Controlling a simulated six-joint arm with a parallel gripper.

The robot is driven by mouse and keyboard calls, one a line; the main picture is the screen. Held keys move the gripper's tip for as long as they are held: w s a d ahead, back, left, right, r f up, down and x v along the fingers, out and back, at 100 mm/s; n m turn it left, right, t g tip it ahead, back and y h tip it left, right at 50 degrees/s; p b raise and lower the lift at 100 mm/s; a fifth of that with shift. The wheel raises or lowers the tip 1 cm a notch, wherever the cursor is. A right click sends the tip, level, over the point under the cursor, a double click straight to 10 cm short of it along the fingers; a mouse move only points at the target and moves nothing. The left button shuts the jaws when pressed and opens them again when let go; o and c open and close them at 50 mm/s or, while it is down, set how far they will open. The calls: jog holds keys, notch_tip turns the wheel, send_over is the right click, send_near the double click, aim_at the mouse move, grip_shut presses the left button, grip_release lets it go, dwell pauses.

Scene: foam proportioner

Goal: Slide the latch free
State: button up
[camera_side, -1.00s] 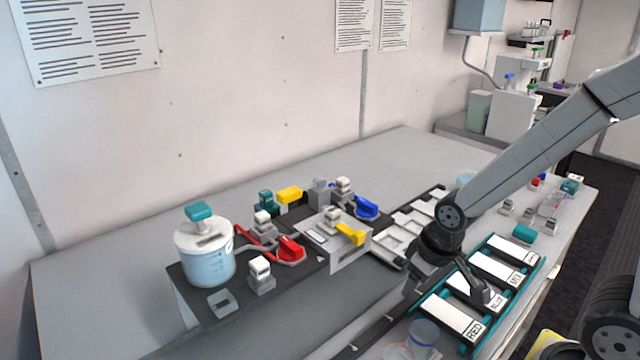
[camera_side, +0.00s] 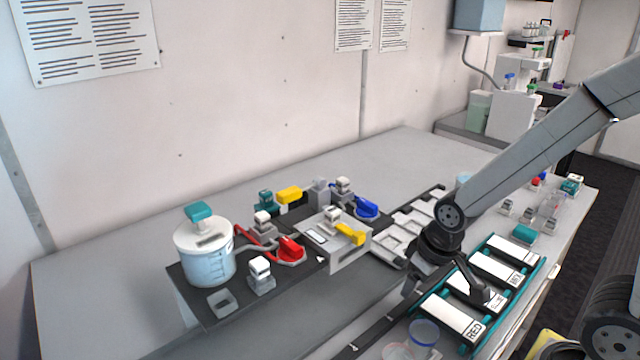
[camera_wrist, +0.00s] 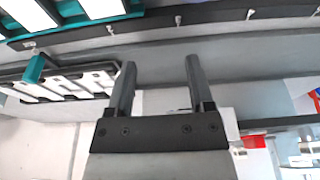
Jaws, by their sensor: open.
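My gripper (camera_side: 446,284) is open and empty above the front of the bench, between the dark board and the labelled white blocks. Its two spread fingers also show in the wrist view (camera_wrist: 160,70), with nothing between them. On the board, a yellow lever (camera_side: 350,234) sits on a grey raised plate (camera_side: 345,258). A red lever (camera_side: 290,249) is to its left and a blue lever (camera_side: 367,208) behind it. I cannot tell which part is the latch. All three levers are apart from my gripper.
A lidded pale-blue tub (camera_side: 207,262) stands at the board's left end. A teal rack (camera_side: 541,266) of labelled white blocks lies close to my gripper, and a clear cup (camera_side: 424,334) stands in front. The bench behind the board is clear.

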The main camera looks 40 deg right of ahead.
jog(key=shift+w, duration=0.1)
notch_tip(320, 180, up, 16)
jog(key=g, duration=0.3)
send_over(359, 233)
jog(key=shift+f, duration=4.05)
grip_shut()
